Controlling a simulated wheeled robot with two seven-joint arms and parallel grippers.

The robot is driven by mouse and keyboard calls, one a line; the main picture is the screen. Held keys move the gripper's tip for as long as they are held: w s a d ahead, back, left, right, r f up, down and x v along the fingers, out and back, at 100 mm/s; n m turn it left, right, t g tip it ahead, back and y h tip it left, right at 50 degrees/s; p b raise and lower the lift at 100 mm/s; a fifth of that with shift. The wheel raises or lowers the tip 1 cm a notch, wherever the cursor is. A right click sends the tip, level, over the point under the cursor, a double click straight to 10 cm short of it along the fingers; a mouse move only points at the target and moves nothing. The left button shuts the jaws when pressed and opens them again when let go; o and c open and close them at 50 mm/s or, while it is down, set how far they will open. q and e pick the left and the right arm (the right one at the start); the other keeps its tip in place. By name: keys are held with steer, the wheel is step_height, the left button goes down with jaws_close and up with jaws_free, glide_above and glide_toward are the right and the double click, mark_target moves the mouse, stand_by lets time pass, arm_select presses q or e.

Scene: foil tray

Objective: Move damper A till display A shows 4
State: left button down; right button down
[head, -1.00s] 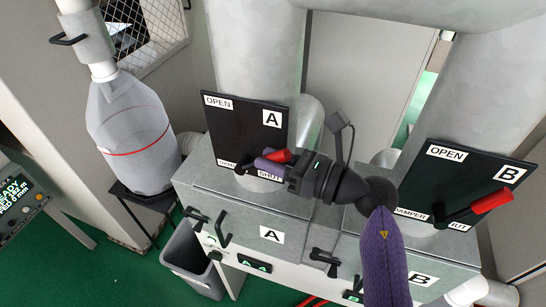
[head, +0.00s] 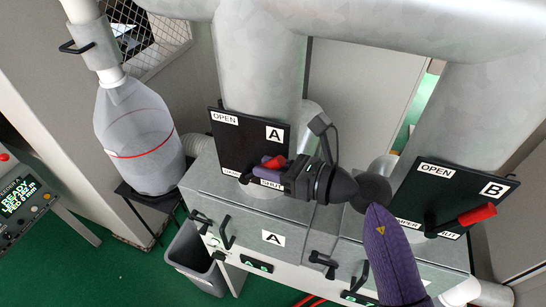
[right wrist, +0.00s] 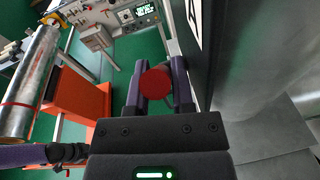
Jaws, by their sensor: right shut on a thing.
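Damper A's red-tipped handle (head: 274,162) is in front of the black plate A (head: 235,140), low on the plate near its SHUT mark. My right gripper (head: 268,169) is shut on this handle, with its purple fingers either side of it. The red grip (right wrist: 155,83) shows between the fingers in the right wrist view. Display A (head: 257,266) is a small dark panel with green characters on the front of the cabinet below; its digit is too small to read surely. My left gripper is not in view.
Damper B's red handle (head: 477,214) is on the black plate B (head: 450,190) at the right, beyond my right arm. A clear plastic bag (head: 140,135) hangs under a pipe at the left. A grey bin (head: 195,262) stands on the green floor.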

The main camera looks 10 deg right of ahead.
steer(key=c, duration=0.8)
jaws_free()
steer(key=shift+o, duration=0.2)
steer(key=shift+d, duration=0.1)
